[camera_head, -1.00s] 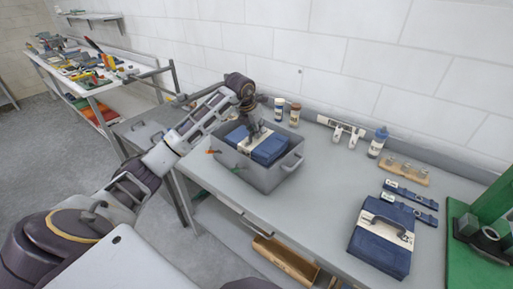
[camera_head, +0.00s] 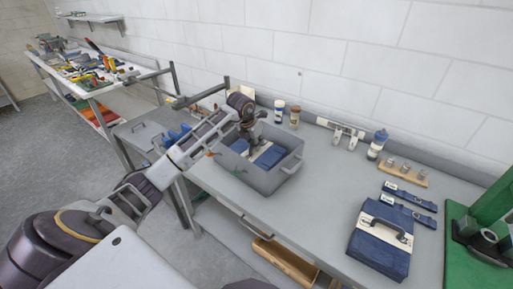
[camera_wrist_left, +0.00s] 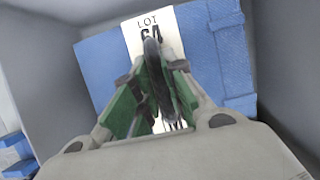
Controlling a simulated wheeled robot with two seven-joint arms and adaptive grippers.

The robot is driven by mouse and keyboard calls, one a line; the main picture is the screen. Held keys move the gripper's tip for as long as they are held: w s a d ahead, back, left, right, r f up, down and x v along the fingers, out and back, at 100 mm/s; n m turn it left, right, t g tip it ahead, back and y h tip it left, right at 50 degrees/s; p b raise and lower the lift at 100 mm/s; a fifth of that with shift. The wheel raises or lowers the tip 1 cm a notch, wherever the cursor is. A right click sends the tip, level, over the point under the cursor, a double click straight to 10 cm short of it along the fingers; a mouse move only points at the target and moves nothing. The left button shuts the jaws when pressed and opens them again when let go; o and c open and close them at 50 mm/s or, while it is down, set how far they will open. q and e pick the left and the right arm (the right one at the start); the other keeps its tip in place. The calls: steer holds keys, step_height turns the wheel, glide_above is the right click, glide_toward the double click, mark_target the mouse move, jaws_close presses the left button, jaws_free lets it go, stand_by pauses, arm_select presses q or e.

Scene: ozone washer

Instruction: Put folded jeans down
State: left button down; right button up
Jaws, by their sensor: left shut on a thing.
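The folded jeans (camera_head: 270,157) are a blue block with a white paper band, down inside a grey tub (camera_head: 265,181) on the bench. My left gripper (camera_head: 251,139) reaches into the tub from above. In the left wrist view its green-padded fingers (camera_wrist_left: 154,85) are shut on the dark handle on top of the jeans (camera_wrist_left: 229,45), whose label reads LOT 6A. The tub walls surround the jeans. Whether the jeans touch the tub floor is hidden. A similar jeans bundle with a handle (camera_head: 380,241) lies on the bench at right. My right gripper is not in view.
Two bottles (camera_head: 279,111) stand behind the tub. A blue-capped bottle (camera_head: 377,145), a wooden rack (camera_head: 403,172) and blue straps (camera_head: 410,197) lie farther right. A green machine (camera_head: 485,240) stands at the right edge. Bench between tub and second bundle (camera_head: 315,215) is clear.

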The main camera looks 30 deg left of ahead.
arm_select(q)
steer(key=shift+f, duration=1.1)
steer(key=shift+f, duration=0.1)
steer(key=c, duration=1.5)
jaws_free()
steer(key=shift+f, duration=0.1)
steer(key=b+v, duration=0.1)
steer(key=v, duration=1.1)
